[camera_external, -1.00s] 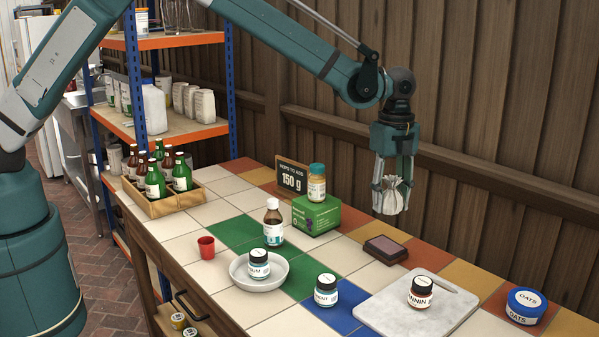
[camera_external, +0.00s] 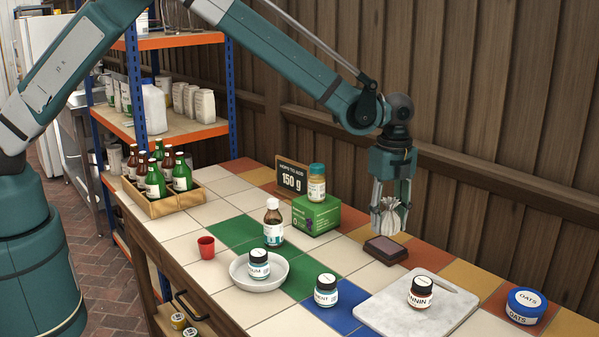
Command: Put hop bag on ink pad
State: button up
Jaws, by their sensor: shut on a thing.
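The hop bag (camera_external: 389,219) is a small, pale, gathered cloth bag. My gripper (camera_external: 389,204) is shut on it, pointing down, with the fingers on either side of its upper part. The ink pad (camera_external: 386,250) is a flat dark reddish-brown block lying on the tiled table. The bag hangs just above the far edge of the ink pad in the picture. I cannot tell whether the bag touches the pad.
A green box (camera_external: 317,214) with a jar on top stands left of the pad. A brown bottle (camera_external: 273,224) stands nearer the middle. A marble board (camera_external: 416,302) with a jar and the blue oats tin (camera_external: 525,305) lie to the right.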

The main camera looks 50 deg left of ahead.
aim_at(389, 200)
jog(key=shift+f, duration=1.85)
jog(key=shift+f+b, duration=0.2)
jog(key=shift+b, duration=0.15)
jog(key=o, duration=0.8)
jog(key=shift+c, duration=0.2)
jog(key=shift+r, duration=0.15)
notch_tip(389, 200, up, 12)
jog(key=shift+r+p, duration=0.1)
jog(key=shift+p, duration=0.6)
